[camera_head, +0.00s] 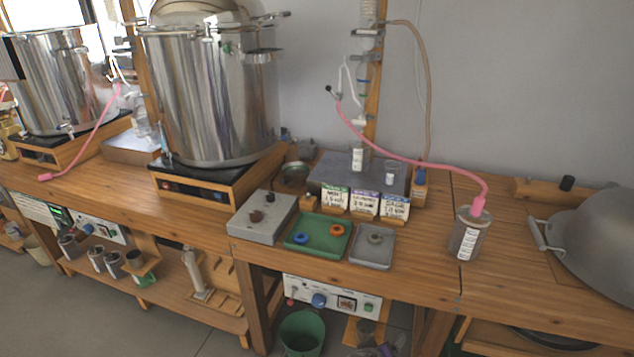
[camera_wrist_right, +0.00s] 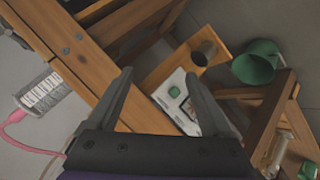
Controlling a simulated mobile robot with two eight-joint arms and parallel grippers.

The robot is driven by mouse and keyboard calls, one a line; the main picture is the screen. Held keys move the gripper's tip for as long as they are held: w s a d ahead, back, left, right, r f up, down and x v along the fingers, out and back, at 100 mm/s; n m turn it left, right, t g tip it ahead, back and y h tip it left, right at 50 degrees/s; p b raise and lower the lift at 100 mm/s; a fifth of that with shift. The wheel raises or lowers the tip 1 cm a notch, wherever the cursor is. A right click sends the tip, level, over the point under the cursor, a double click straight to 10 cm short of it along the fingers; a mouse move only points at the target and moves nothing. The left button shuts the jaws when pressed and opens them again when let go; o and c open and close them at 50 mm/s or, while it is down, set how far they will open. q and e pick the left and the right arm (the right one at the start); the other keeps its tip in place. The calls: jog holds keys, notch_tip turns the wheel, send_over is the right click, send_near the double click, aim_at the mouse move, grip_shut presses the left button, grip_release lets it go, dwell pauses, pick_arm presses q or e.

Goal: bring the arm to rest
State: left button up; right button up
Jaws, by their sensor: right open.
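My right gripper (camera_wrist_right: 158,76) shows in the right wrist view with its two dark fingers spread apart. It is open and nothing is between the fingers. Beyond it lie the wooden bench edge (camera_wrist_right: 65,50) and a white control panel (camera_wrist_right: 172,100) below the bench top. The fingers appear apart from both. My left gripper is in neither view. In the head view neither arm shows clearly; a greyish shape at the bottom edge is too cut off to tell.
A jar (camera_head: 467,238) with a pink hose stands near the bench's front edge, beside a grey wok (camera_head: 600,250). A green tray (camera_head: 318,242) and a large steel pot (camera_head: 212,95) stand farther left. A green bucket (camera_head: 303,330) sits below.

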jog(key=s+d+r+m+g+y, duration=0.2)
jog(key=s+m+g+y, duration=0.3)
jog(key=s, duration=1.7)
pick_arm(q)
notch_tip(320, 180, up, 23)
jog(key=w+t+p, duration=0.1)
jog(key=p, duration=1.9)
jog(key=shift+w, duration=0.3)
pick_arm(e)
notch_tip(320, 180, up, 23)
jog(key=w+n+t+y, duration=0.1)
jog(key=t, duration=0.1)
jog(key=shift+a+n, duration=0.2)
jog(key=shift+n, duration=0.1)
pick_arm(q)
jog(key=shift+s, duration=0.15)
pick_arm(e)
jog(key=shift+s+r, duration=0.1)
